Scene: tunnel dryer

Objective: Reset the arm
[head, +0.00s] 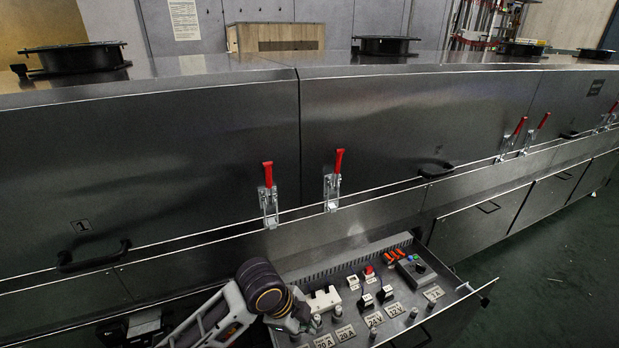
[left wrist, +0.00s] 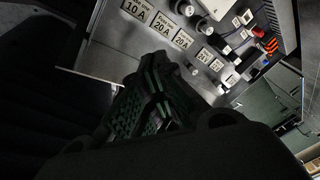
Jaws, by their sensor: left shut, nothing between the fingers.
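My left arm comes in from the bottom left in the head view. Its gripper (head: 296,322) is at the left end of an open drawer (head: 300,272), partly hidden by my dark wrist. In the left wrist view the fingers (left wrist: 155,95) are shut with nothing between them, pointing toward the labelled panel in the drawer. I cannot tell whether they touch anything there. My right gripper is not in view.
The drawer holds fuse holders, labels (head: 374,319), a red button (head: 369,270), orange parts (head: 398,253) and a grey control box (head: 416,269). The steel dryer (head: 400,110) with red-handled clamps (head: 268,190) stands behind. Green floor (head: 540,285) is clear at right.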

